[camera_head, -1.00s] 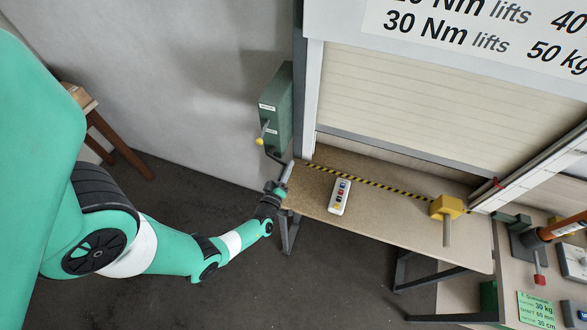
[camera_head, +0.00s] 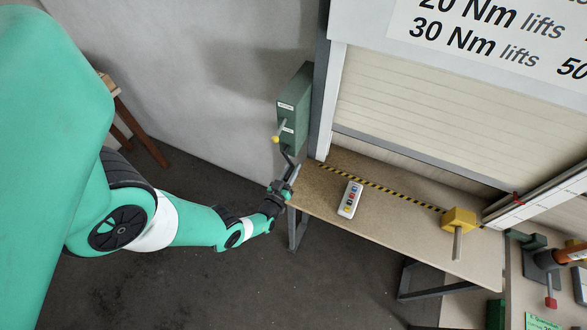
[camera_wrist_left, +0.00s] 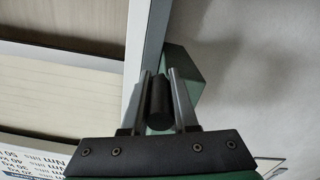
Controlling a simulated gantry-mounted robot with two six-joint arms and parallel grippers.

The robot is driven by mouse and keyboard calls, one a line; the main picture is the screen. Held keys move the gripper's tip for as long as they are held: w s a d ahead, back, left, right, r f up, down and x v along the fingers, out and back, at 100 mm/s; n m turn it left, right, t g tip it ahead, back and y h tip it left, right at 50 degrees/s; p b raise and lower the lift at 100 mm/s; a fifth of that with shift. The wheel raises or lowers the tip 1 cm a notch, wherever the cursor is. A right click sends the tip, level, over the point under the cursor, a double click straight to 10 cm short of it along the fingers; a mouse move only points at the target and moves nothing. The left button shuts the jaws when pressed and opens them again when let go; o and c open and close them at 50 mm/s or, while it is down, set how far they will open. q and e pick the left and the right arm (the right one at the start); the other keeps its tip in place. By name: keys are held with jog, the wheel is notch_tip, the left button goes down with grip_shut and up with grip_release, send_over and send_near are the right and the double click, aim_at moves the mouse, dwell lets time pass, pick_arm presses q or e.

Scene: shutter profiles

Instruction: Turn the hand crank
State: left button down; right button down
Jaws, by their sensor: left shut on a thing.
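The green crank box (camera_head: 294,108) is mounted beside the shutter frame, with a small lever ending in a yellow knob (camera_head: 276,139) on its front. A dark crank arm (camera_head: 288,156) comes out below the box. My left gripper (camera_head: 291,172) is at the crank's lower end. In the left wrist view, the black crank handle (camera_wrist_left: 159,102) sits between the two grey fingers of my left gripper (camera_wrist_left: 166,88), which are shut on it. The pale slatted shutter (camera_head: 430,110) hangs above the bench, with a gap under its bottom edge. My right gripper is not in view.
A wooden bench (camera_head: 400,232) stands under the shutter, edged by a yellow-black strip. On it lie a white button remote (camera_head: 350,199) and a yellow block with a grey rod (camera_head: 458,220). A wooden stool (camera_head: 140,130) stands at the left wall. Floor in front is clear.

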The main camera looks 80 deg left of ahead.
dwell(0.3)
pick_arm(q)
jog(key=c, duration=0.7)
grip_release()
jog(key=shift+s, duration=0.1)
